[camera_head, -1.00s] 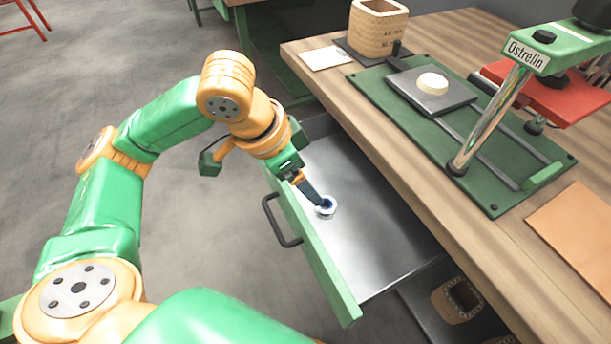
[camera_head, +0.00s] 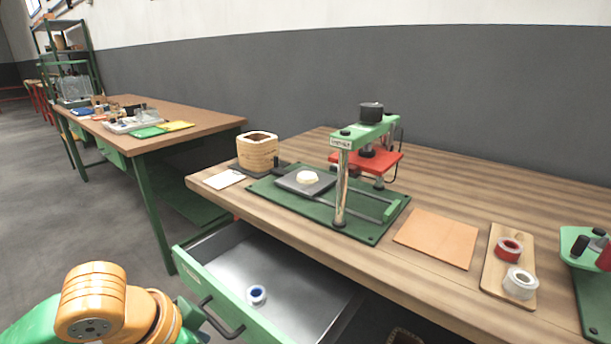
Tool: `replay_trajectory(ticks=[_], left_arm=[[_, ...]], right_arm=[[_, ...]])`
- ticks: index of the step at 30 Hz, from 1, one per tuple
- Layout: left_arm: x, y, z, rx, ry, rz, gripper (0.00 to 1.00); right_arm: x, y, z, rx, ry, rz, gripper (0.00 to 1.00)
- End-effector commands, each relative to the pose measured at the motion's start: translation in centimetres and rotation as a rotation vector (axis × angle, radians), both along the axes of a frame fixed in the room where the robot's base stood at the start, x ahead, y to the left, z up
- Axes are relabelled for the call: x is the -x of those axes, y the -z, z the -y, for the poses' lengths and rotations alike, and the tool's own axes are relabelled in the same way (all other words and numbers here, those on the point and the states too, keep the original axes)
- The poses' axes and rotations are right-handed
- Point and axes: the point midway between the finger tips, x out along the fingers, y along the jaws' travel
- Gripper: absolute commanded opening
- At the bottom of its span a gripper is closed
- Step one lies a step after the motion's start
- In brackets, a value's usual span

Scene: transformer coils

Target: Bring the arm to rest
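My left arm shows at the lower left, its orange and green links low in front of the open drawer (camera_head: 222,289). Its gripper is out of the frame or hidden behind the arm and the bottom edge. A small roll with a blue core (camera_head: 257,295) lies alone on the drawer's metal floor, with nothing touching it. My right arm and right gripper do not show.
The wooden workbench (camera_head: 453,205) carries a green-based press (camera_head: 340,187), a wooden coil block (camera_head: 257,151), a tan sheet (camera_head: 437,238) and a board with two tape rolls (camera_head: 510,268). The drawer juts out in front. A second table (camera_head: 170,112) stands at the back left.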

Motion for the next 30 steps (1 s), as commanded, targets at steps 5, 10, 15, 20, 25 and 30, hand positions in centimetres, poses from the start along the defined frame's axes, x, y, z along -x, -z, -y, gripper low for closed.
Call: replay_trajectory(ticks=[5, 10, 15, 20, 25, 30], left_arm=[[-0.1, 2.0, 1.6, 0.030, 0.033, 0.014, 0.82], [-0.1, 4.5, 3.4, 0.079, 0.048, 0.036, 0.82], [0.4, 7.7, 5.2, 0.147, 0.015, 0.059, 0.82], [1.7, 11.2, 5.4, 0.189, -0.096, 0.064, 0.82], [4.3, 15.3, 3.3, 0.152, -0.271, 0.036, 0.82], [8.3, 18.8, -0.2, 0.043, -0.434, -0.027, 0.82]], right_arm=[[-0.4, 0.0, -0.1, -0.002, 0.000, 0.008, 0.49], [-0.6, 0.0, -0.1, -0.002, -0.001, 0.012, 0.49], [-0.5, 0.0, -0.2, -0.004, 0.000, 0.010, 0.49], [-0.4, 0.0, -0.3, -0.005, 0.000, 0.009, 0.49], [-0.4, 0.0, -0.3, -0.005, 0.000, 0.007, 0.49], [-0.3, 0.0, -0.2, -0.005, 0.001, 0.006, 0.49]])
